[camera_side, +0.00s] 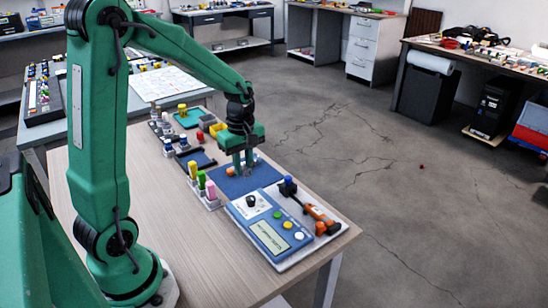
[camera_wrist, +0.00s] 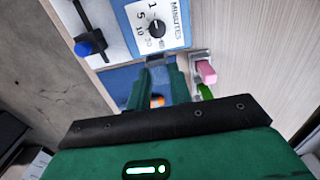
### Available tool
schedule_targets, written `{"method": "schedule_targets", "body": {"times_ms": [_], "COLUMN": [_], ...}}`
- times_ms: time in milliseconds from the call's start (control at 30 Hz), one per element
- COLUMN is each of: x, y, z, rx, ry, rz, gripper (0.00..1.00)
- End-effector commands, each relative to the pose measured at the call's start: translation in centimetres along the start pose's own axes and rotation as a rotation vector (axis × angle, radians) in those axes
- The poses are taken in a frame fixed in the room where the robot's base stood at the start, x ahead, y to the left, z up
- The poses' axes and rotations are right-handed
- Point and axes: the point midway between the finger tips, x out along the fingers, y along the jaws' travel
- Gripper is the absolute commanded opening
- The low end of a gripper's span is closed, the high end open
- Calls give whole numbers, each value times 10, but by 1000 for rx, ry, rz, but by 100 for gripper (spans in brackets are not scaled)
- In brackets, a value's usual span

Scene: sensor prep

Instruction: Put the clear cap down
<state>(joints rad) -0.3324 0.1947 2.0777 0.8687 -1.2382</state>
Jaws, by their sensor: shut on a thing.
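My gripper (camera_side: 243,163) points down low over the blue mat (camera_side: 262,177) at the table's right side. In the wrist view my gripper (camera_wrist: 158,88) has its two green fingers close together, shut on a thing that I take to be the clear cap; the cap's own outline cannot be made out. A small orange item (camera_side: 230,171) is beside the fingers, at the mat's left part. It also shows in the wrist view (camera_wrist: 157,100), between and below the fingers. Whether the held cap touches the mat or the orange item cannot be told.
A blue and white timer panel (camera_side: 265,220) with a dial stands just in front of the mat.

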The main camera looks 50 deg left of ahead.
Motion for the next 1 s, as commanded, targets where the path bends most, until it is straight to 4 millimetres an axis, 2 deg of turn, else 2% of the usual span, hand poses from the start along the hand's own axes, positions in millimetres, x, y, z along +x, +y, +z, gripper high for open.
{"method": "schedule_targets", "body": {"times_ms": [200, 367, 800, 1000], "x": [2, 10, 51, 66], "y": [0, -1, -6, -7], "z": [-2, -15, -84, -109], "rx": [-1, -4, -5, -3], "ry": [0, -1, -2, -1], "rz": [-1, -2, -3, -2], "gripper": [8, 8, 8, 8]}}
